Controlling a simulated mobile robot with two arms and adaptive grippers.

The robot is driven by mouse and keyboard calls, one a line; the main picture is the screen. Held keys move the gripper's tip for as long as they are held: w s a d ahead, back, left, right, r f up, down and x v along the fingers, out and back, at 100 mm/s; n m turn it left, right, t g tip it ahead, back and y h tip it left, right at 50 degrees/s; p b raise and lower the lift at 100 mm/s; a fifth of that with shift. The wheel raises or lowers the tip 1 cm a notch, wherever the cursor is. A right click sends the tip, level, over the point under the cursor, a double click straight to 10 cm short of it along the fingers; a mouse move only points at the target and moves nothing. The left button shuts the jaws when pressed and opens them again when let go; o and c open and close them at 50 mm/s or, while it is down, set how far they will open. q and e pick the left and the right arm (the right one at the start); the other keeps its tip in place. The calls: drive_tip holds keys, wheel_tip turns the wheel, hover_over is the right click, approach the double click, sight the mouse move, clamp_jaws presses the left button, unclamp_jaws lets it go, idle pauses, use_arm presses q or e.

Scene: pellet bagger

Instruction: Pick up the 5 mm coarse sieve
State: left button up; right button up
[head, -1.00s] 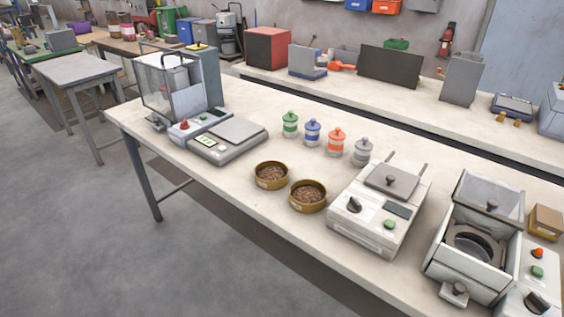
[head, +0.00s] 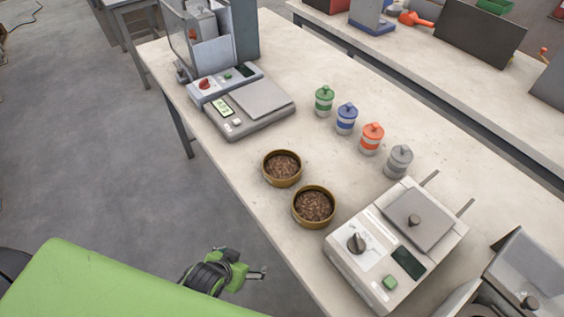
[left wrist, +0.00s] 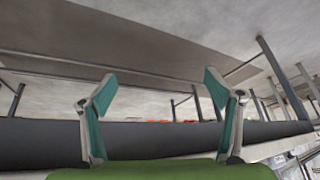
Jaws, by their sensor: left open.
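Two round brass-coloured dishes filled with brown pellets, the far one (head: 282,168) and the near one (head: 314,207), stand side by side on the table. They may be sieves, but I cannot read any size mark, so I cannot tell which, if either, is the 5 mm coarse sieve. My left gripper (head: 258,272) is low in the head view, off the table's front edge and apart from the dishes. In the left wrist view its two fingers (left wrist: 160,95) are spread with nothing between them. My right gripper is not in view.
On the table (head: 250,190), a scale (head: 250,108) stands behind the dishes. Several lidded jars (head: 347,118) form a row to their right. A white machine with a knob (head: 395,245) stands close at the near right. Bare tabletop lies between dishes and jars.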

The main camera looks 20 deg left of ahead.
use_arm(q)
drive_tip(key=w+r+t+p, duration=0.2)
drive_tip(key=w+r, duration=0.1)
drive_tip(key=r, duration=1.5)
drive_tip(key=w+r+t, duration=0.1)
drive_tip(key=w, duration=0.1)
drive_tip(key=w+d+r+t+h, duration=0.1)
drive_tip(key=w+t, duration=0.1)
drive_tip(key=w+d+r+t, duration=0.1)
drive_tip(key=shift+w+r+t+h, duration=0.35)
drive_tip(key=shift+w+t+h, duration=0.05)
drive_tip(key=shift+w+d+r, duration=0.1)
drive_tip(key=shift+w+r, duration=0.05)
drive_tip(key=shift+w, duration=0.05)
drive_tip(key=p, duration=0.1)
approach(277, 171)
drive_tip(key=shift+w+d+r, duration=0.7)
drive_tip(key=shift+d+r, duration=0.05)
drive_tip(key=shift+d, duration=0.2)
drive_tip(key=shift+w+p, duration=0.5)
drive_tip(key=shift+w, duration=0.05)
drive_tip(key=p+x, duration=0.1)
drive_tip(key=x, duration=0.3)
drive_tip(key=shift+w, duration=0.15)
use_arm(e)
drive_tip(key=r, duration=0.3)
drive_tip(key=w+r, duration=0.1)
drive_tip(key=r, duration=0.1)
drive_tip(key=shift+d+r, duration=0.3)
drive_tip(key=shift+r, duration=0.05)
